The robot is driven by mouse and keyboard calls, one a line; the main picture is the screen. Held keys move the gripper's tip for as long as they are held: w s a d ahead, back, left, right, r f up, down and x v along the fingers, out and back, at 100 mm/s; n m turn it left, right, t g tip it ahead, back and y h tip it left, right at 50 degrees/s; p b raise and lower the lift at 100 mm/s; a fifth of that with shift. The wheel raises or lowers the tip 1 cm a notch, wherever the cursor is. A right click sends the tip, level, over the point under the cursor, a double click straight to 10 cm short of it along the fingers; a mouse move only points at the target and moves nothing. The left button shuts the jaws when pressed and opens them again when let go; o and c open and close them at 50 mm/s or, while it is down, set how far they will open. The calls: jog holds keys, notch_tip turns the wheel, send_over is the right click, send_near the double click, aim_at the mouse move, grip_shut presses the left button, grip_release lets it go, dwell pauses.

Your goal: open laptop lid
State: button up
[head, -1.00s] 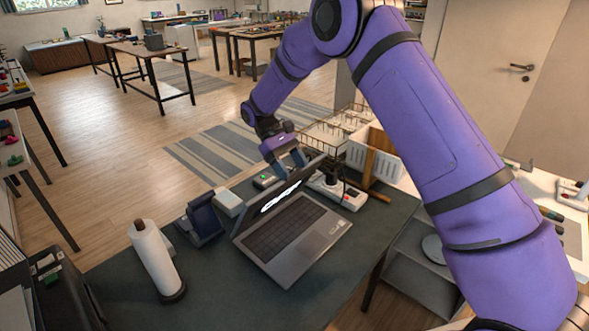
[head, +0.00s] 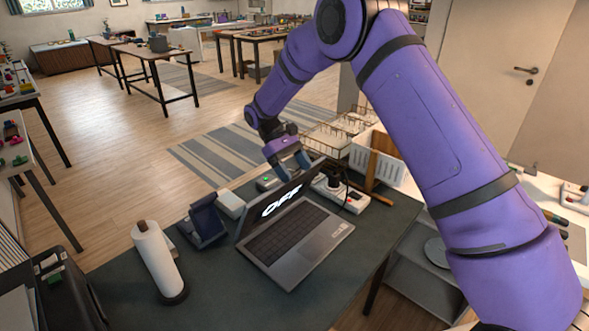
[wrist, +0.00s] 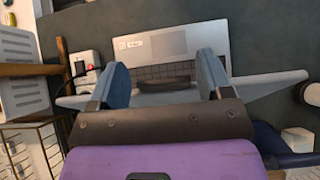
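The grey laptop (head: 312,253) sits on the dark table. Its lid (head: 280,203) stands up, leaning back from the keyboard, and its screen reads "OFF". My gripper (head: 290,163) is behind the lid at its top edge, toward the right corner. In the wrist view my gripper (wrist: 163,65) has its two blue fingers wide apart, with nothing pinched between them. The lid (wrist: 265,86) runs crosswise by the fingers, with the keyboard and palm rest (wrist: 150,46) beyond. I cannot tell exactly where the fingers touch the lid.
Left of the laptop are a dark blue stand (head: 206,222), a white box (head: 230,204) and a paper roll (head: 156,258). The table front is clear.

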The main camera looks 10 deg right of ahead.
jog(key=shift+o, duration=1.2)
jog(key=v, duration=1)
jog(key=shift+w+a+r, duration=0.2)
jog(key=shift+w+r, duration=0.05)
jog(key=shift+c, duration=0.4)
